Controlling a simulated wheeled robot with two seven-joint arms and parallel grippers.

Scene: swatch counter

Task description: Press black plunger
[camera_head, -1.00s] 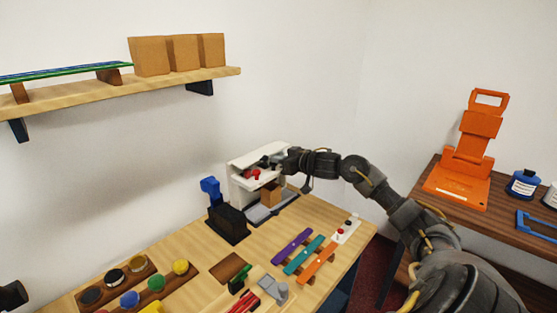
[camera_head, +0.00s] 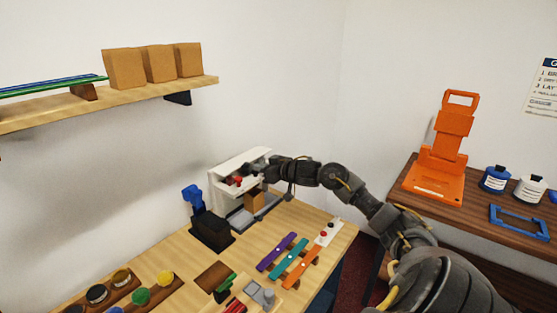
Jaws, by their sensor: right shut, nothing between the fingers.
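A white press-like machine (camera_head: 218,192) stands at the back of the wooden counter, with a red part (camera_head: 236,181) inside its front opening. My right gripper (camera_head: 256,169) reaches in from the right at the machine's upper front, just right of the red part. It is shut, with nothing held. The dark shapes there blend with my fingers, so I cannot pick out the black plunger or tell whether my fingers touch it. A brown block (camera_head: 254,201) sits below my gripper on the machine's grey base. My left gripper is not in view.
A black stand with a blue top (camera_head: 212,230) is close left of the machine. Purple, teal and orange strips (camera_head: 290,262) lie in front, with several paint pots (camera_head: 141,296) at front left. An orange stand (camera_head: 436,172) is on the right table.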

